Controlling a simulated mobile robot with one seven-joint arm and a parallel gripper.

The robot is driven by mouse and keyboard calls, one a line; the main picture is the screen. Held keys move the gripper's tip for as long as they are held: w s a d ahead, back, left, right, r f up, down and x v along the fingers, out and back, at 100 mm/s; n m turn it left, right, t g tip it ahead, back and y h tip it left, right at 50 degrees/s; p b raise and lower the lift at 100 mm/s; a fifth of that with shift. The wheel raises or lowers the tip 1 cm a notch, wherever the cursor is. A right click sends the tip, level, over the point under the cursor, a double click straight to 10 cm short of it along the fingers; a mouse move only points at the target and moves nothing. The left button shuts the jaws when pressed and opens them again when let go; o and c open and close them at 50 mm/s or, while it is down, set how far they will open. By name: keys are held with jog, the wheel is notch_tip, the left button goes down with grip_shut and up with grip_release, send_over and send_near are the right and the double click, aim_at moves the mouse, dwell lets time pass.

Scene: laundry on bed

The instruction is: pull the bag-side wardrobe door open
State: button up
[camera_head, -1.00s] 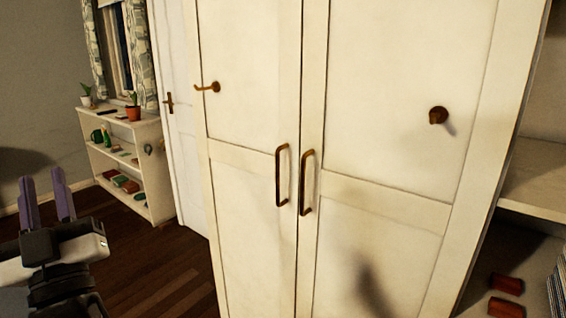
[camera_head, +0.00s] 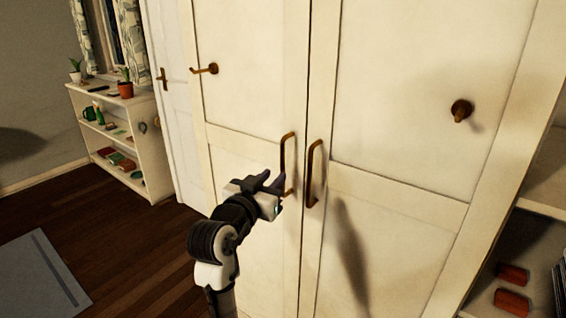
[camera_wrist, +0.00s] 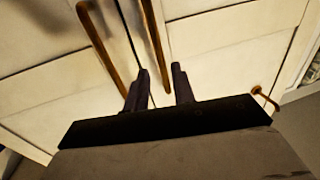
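The white wardrobe has two doors, both closed. The left door (camera_head: 240,110) has a bronze bar handle (camera_head: 283,165), and the right door (camera_head: 400,90) has a matching handle (camera_head: 312,175). No bag shows, so I cannot tell which door is the bag-side one. My gripper (camera_head: 277,183) is in front of the left door, by the lower part of its handle. In the wrist view, my gripper's dark fingers (camera_wrist: 160,82) are apart, and one handle (camera_wrist: 154,45) runs down between them in the picture. Contact is not clear. The other handle (camera_wrist: 97,40) lies left of the fingers.
A bronze hook (camera_head: 207,69) sticks out from the left door and a knob (camera_head: 461,110) from the right one. Open shelves (camera_head: 545,210) with red items stand at right. A low white shelf (camera_head: 150,150) stands at left. The wooden floor (camera_head: 110,225) has free room beside a grey mat (camera_head: 40,275).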

aim_at(282, 168)
jog(key=p+x, duration=0.1)
jog(key=x, duration=0.5)
jog(key=shift+w+d, duration=0.1)
jog(key=shift+w, duration=0.2)
grip_shut()
